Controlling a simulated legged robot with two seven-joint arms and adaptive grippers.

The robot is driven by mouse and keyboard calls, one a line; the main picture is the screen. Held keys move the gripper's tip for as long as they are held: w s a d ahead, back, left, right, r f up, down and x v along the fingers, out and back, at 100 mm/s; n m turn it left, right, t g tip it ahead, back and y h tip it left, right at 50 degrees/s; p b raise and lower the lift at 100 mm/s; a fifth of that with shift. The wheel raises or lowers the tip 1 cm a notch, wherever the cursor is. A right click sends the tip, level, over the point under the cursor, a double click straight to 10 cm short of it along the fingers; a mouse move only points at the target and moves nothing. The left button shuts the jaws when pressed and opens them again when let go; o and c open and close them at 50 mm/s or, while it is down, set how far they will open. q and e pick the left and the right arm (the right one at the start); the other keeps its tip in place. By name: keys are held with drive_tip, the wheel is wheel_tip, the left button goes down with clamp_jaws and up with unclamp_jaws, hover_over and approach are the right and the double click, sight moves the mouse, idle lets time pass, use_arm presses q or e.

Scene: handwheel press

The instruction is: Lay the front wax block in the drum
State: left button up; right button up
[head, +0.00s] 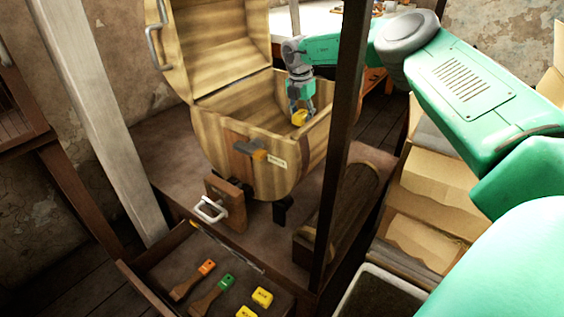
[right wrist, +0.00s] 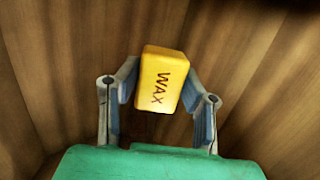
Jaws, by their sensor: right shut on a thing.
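The wooden drum (head: 225,160) stands with its lid (head: 215,40) swung open at the back left. My right gripper (head: 301,110) reaches down into the drum's opening near its right end. It is shut on a yellow wax block (head: 299,118). In the right wrist view the block (right wrist: 160,80), marked WAX, sits tilted between the two fingers, with wooden drum walls around it. I cannot tell whether the block touches the drum floor. Two more yellow wax blocks (head: 262,297) lie in the open drawer below. My left gripper is out of view.
The drawer (head: 160,262) also holds an orange-ended brush (head: 193,280) and a green-ended brush (head: 212,296). A dark upright post (head: 341,140) stands just right of the drum. Cardboard boxes (head: 435,190) are stacked at the right. A pale post (head: 95,120) stands at the left.

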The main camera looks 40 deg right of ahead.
drive_tip(key=shift+a+f, duration=0.15)
drive_tip(key=shift+f, duration=0.4)
wheel_tip(320, 180, down, 9)
drive_tip(key=b, duration=0.4)
drive_tip(key=shift+f, duration=0.2)
drive_tip(key=shift+c, duration=0.5)
drive_tip(key=shift+r, duration=0.1)
clamp_jaws()
drive_tip(key=o, duration=1)
unclamp_jaws()
